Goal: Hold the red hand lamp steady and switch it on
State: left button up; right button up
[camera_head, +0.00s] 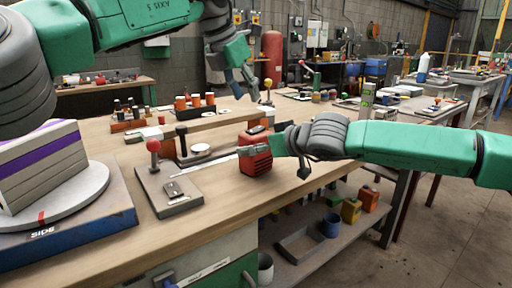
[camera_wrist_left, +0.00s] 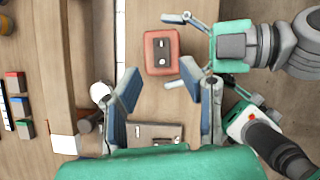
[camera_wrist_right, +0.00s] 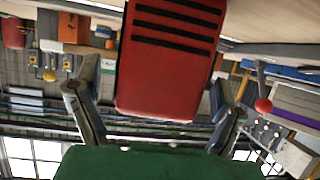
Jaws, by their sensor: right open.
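The red hand lamp (camera_head: 256,158) stands upright on the wooden bench near its front edge. In the left wrist view its top (camera_wrist_left: 162,52) shows a dark plate with a small switch. My right gripper (camera_head: 268,143) is open at the lamp, its fingers on either side. In the right wrist view the lamp's red face with black slots (camera_wrist_right: 168,60) lies between the spread fingers; whether either finger touches it I cannot tell. My left gripper (camera_head: 244,88) is open and empty, raised above and behind the lamp. Its spread fingers also show in the left wrist view (camera_wrist_left: 167,105).
A base plate with a red-knobbed lever (camera_head: 168,190) and a black-handled device (camera_head: 183,145) stand left of the lamp. A round turntable (camera_head: 60,192) holds a striped block farther left. A wooden rail (camera_head: 205,123) with orange cups stands behind. Bare bench lies in front of the lamp.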

jog(key=shift+x, duration=0.85)
